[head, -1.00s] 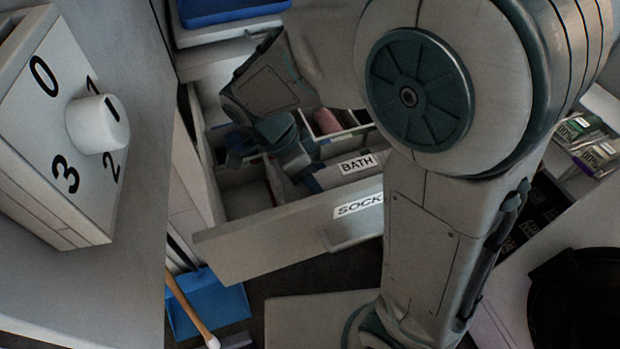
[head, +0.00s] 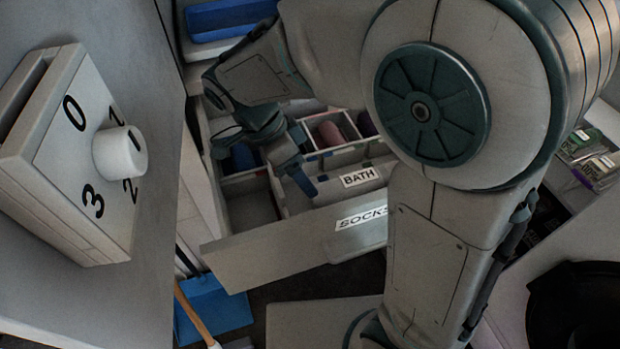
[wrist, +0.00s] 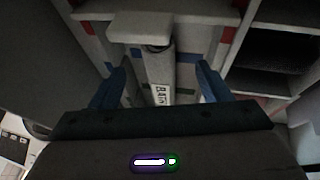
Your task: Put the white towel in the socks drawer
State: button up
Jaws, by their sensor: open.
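The socks drawer (head: 265,264) is pulled out, with a "SOCKS" label on its front. A divider with a "BATH" label (head: 361,177) shows just behind the front. My gripper (head: 272,170) is open over the drawer, its blue fingers pointing down towards the compartments. In the wrist view, my gripper (wrist: 160,72) has its fingers spread on either side of the "BATH" label (wrist: 159,95), with nothing clearly held between them. I cannot make out the white towel in either view. My arm hides the right part of the drawer.
Rolled items, one of them pink (head: 330,133), lie in the rear compartments. The front-left compartment (head: 250,205) looks empty. A white box with a numbered knob (head: 120,152) stands at left. A blue dustpan (head: 215,308) is on the floor below. A black round object (head: 580,310) is at lower right.

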jog(key=p+v, duration=0.1)
jog(key=v, duration=0.5)
dwell(1.1)
